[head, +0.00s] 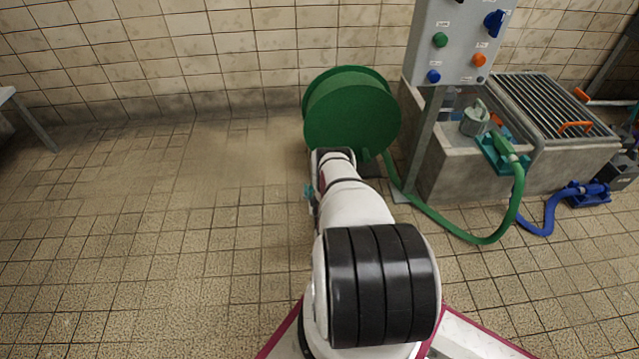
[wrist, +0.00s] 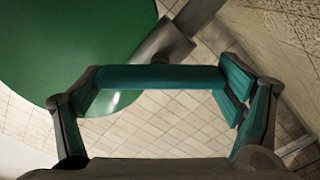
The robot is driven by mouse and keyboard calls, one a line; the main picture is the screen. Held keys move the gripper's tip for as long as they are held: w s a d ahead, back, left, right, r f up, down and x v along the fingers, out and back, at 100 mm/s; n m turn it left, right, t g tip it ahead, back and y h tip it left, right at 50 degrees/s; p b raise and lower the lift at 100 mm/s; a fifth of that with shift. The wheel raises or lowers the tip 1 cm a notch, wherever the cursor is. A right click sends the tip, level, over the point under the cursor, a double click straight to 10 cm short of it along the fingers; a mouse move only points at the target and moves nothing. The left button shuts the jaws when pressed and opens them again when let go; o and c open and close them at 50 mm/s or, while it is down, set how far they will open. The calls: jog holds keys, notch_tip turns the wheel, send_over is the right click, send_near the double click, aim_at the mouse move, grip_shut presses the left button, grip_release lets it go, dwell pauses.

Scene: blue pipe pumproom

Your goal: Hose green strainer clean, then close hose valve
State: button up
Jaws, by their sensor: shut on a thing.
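My gripper (wrist: 155,85) shows in the wrist view with a dark finger at each side. In the head view my arm hides most of the gripper, in front of the green hose reel (head: 350,112). The green hose (head: 440,222) runs from the reel to a green nozzle (head: 504,146) on a teal holder at the basin.
The concrete basin (head: 450,165) with a metal grating (head: 550,105) stands at the right. A control panel (head: 460,45) on a post rises before it. A blue hose (head: 548,220) lies on the floor at the right. The tiled floor at left is clear.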

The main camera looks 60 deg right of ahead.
jog(key=n+b, duration=0.1)
jog(key=n, duration=0.4)
jog(key=shift+a+f+n, duration=0.1)
jog(key=shift+f+n, duration=0.05)
jog(key=shift+n, duration=0.25)
jog(key=shift+f+n, duration=0.1)
jog(key=shift+n, duration=2.1)
jog(key=o, duration=1)
jog(key=v, duration=1.2)
